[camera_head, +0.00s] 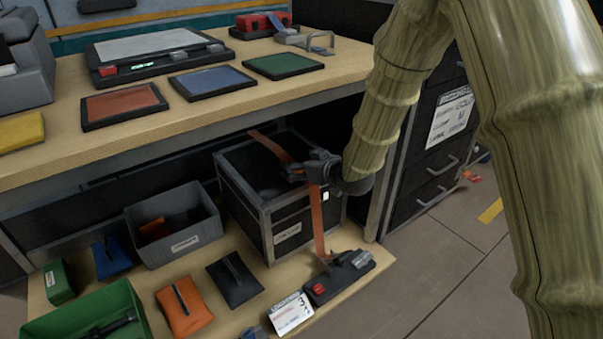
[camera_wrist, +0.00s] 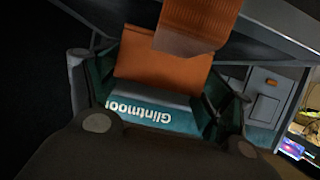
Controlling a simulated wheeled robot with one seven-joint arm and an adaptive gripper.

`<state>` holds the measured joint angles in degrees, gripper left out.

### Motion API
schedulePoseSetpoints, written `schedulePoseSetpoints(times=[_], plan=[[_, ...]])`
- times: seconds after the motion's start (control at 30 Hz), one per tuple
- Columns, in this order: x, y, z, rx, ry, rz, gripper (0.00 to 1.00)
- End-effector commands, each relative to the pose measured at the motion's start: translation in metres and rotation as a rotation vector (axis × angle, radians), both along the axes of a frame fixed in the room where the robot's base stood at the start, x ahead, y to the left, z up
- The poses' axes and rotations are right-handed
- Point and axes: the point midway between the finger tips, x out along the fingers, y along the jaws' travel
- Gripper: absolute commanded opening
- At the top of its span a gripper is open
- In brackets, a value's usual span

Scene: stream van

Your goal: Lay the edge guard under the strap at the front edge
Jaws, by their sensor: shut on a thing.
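The crate (camera_head: 252,219) is dark with grey edges and stands on the low shelf. An orange strap (camera_head: 319,222) crosses its top from the back and hangs down its front to a black ratchet base. My gripper (camera_head: 316,166) is at the crate's top front edge, beside the strap. In the wrist view, my gripper (camera_wrist: 160,88) is shut on a smooth orange piece, apparently the edge guard (camera_wrist: 155,68). The ribbed strap (camera_wrist: 200,18) overlaps its upper end. In the head view my gripper hides the guard, and I cannot tell whether it touches the crate edge.
The ratchet base (camera_head: 340,278) sits at the shelf's front right, with a white card (camera_head: 291,314) next to it. A grey bin (camera_head: 172,225), a green bin (camera_head: 85,315) and pouches are left. The worktop (camera_head: 225,110) overhangs the crate's back. Drawers (camera_head: 436,152) stand right.

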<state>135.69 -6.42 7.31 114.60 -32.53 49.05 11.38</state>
Motion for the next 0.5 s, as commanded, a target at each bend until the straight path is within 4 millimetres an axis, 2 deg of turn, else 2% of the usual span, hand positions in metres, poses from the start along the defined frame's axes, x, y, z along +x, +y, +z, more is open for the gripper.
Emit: schedulePoseSetpoints(times=[0.03, 0.1, 0.5], plan=[[-0.0001, 0.0002, -0.0105, -0.001, -0.001, 0.000, 0.52], [0.0000, 0.0001, -0.0154, -0.001, -0.001, 0.000, 0.52], [0.0000, -0.0001, -0.0171, 0.000, 0.000, 0.000, 0.52]])
